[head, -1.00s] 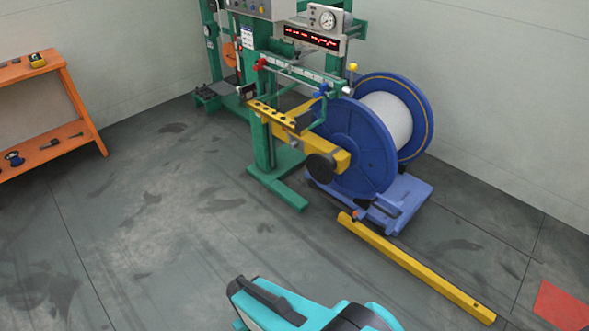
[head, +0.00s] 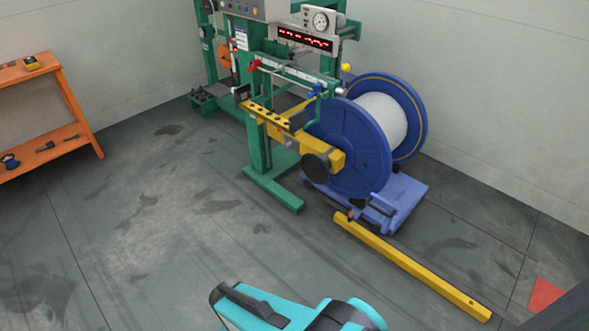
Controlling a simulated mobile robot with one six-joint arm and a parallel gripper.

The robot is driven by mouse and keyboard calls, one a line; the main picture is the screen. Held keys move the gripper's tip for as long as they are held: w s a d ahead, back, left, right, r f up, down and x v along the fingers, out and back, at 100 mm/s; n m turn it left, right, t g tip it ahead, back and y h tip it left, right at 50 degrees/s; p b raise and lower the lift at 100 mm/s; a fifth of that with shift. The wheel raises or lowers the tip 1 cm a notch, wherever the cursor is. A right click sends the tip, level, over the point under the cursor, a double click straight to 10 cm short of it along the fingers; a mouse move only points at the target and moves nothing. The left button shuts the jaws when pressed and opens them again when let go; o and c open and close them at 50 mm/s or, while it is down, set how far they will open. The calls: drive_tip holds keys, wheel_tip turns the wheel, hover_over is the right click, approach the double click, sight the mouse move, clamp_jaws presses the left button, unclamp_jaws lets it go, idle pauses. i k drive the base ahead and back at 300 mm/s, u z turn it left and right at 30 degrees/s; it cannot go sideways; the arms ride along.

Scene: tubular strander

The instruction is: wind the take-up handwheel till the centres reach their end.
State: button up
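The take-up stand (head: 258,150) is a green frame with a yellow arm (head: 283,137) across its front. A dark round disc (head: 315,167) at the right end of the yellow arm looks like the handwheel; I cannot make out a handle on it. Behind it a blue reel (head: 347,150) with white winding (head: 383,120) stands upright at a blue wheeled base (head: 402,195). The centres are hidden or too small to tell. My gripper is not in view; only a teal and black part, seemingly mine, shows at the bottom, well apart from the stand.
A yellow bar (head: 410,265) lies on the floor at front right, near a red floor patch (head: 545,295). An orange shelf (head: 75,105) with tools stands at left. A panel with a gauge and red display (head: 305,40) is above the stand. Floor at front left is clear.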

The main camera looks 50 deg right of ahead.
sight(313, 167)
drive_tip(key=z, duration=0.05)
drive_tip(key=i, duration=1)
drive_tip(key=u, duration=0.15)
drive_tip(key=k, duration=0.95)
drive_tip(key=z, duration=0.1)
drive_tip(key=i, duration=0.6)
